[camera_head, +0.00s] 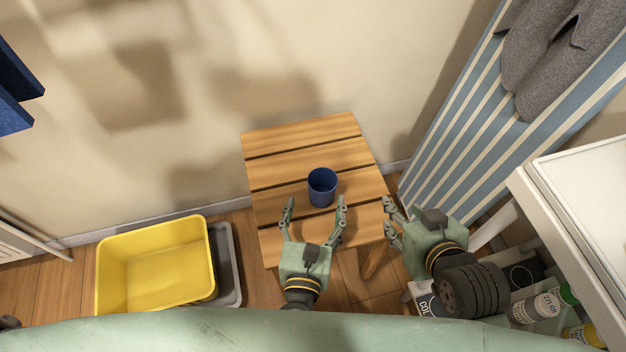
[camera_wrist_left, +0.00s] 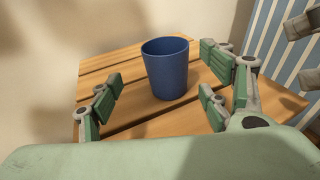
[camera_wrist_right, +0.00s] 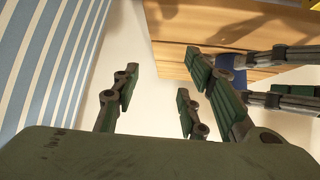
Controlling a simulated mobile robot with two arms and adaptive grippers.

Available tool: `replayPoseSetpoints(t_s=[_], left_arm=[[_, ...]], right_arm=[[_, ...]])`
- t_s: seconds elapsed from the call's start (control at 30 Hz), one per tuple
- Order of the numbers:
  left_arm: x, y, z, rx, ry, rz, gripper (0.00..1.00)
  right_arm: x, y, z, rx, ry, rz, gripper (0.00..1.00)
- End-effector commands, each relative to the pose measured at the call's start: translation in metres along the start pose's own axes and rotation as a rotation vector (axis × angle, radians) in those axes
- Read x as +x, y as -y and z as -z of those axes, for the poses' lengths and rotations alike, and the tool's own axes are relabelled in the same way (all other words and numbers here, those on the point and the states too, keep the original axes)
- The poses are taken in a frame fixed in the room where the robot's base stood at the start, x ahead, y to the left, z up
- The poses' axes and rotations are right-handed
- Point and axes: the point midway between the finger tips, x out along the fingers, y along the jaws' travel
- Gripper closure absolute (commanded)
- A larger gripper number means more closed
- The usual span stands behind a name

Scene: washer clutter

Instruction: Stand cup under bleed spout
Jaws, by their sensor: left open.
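A dark blue cup (camera_head: 322,187) stands upright on a slatted wooden stool (camera_head: 300,137). It also shows in the left wrist view (camera_wrist_left: 167,68), standing just beyond the fingers. My left gripper (camera_head: 314,204) is open and empty, its fingers pointing at the cup from the near side, apart from it. My right gripper (camera_head: 386,218) is at the stool's right edge, with nothing seen between its fingers; in the right wrist view its fingers (camera_wrist_right: 155,100) stand apart. A bleed spout cannot be made out in any view.
A yellow tub (camera_head: 155,265) and a grey tray (camera_head: 226,265) are on the floor at left. A striped ironing board (camera_head: 465,120) with grey cloth leans at right. Bottles (camera_head: 545,305) stand at lower right, beside a white cabinet (camera_head: 580,180). The stool top around the cup is clear.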

Motion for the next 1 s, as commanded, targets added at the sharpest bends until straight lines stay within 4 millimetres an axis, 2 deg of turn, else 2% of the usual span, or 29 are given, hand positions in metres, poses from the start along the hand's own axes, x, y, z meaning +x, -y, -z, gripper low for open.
replayPoseSetpoints(t_s=[0.27, 0.5, 0.6, 0.87, 1.0], left_arm=[[0.029, 0.003, 0.000, -0.014, -0.004, 0.003, 0.29], [0.064, 0.009, -0.001, -0.011, -0.002, 0.001, 0.29], [0.073, 0.009, -0.001, -0.009, -0.004, 0.001, 0.29], [0.076, 0.009, -0.001, -0.010, -0.005, 0.001, 0.29], [0.076, 0.009, -0.001, -0.009, -0.004, 0.001, 0.40]], right_arm=[[0.002, 0.001, 0.008, 0.000, -0.040, 0.003, 0.60], [0.004, 0.004, 0.031, -0.001, -0.144, 0.009, 0.60], [0.004, 0.005, 0.037, -0.002, -0.171, 0.011, 0.60], [0.003, 0.005, 0.040, -0.002, -0.182, 0.011, 0.60], [0.003, 0.005, 0.040, -0.002, -0.181, 0.011, 0.60]])
